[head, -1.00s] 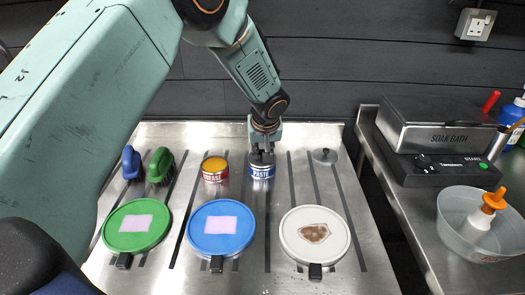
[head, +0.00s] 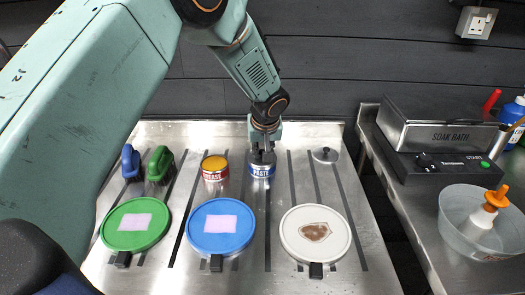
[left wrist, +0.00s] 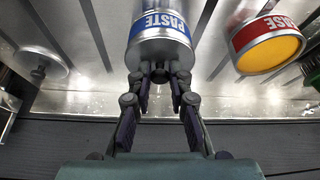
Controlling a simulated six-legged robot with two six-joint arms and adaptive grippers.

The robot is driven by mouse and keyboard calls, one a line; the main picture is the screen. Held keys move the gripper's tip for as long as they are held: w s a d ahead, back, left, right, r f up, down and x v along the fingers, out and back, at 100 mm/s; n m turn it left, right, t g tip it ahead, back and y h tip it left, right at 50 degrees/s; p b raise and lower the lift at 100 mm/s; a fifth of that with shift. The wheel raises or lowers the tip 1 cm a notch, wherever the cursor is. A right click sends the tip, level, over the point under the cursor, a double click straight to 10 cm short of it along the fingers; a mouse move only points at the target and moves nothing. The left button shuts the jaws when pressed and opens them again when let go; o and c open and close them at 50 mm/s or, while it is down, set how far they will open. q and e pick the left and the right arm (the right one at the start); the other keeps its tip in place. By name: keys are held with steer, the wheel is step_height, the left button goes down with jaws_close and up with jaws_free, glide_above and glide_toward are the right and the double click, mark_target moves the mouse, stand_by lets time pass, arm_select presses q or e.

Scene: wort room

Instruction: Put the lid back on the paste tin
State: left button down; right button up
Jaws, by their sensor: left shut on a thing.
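The paste tin (head: 262,171), with a blue label, stands upright on the steel worktop near the back middle; its label also shows in the left wrist view (left wrist: 160,25). A grey metal lid (left wrist: 143,51) covers its top, with no visible gap, but I cannot tell whether it is fully seated. My left gripper (head: 263,154) is directly above the tin, pointing down. Its fingertips, close together in the left wrist view (left wrist: 160,76), are shut on the lid's small dark knob. The fingers hide part of the lid. My right gripper is not in view.
An open grease tin (head: 215,168) stands close left. Another knobbed lid (head: 325,156) lies to the right. Two brushes (head: 160,165) are at left. Green (head: 137,246), blue (head: 220,248) and white (head: 302,260) round pads lie in front. A soak bath (head: 440,130) is on the right bench.

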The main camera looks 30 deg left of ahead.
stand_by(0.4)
arm_select(q)
steer(key=c, duration=1.2)
jaws_free()
steer(key=shift+o, duration=0.7)
steer(key=o, duration=0.4)
steer(key=shift+r+p, duration=2.4)
steer(key=shift+r, duration=1.15)
steer(key=shift+c, duration=0.5)
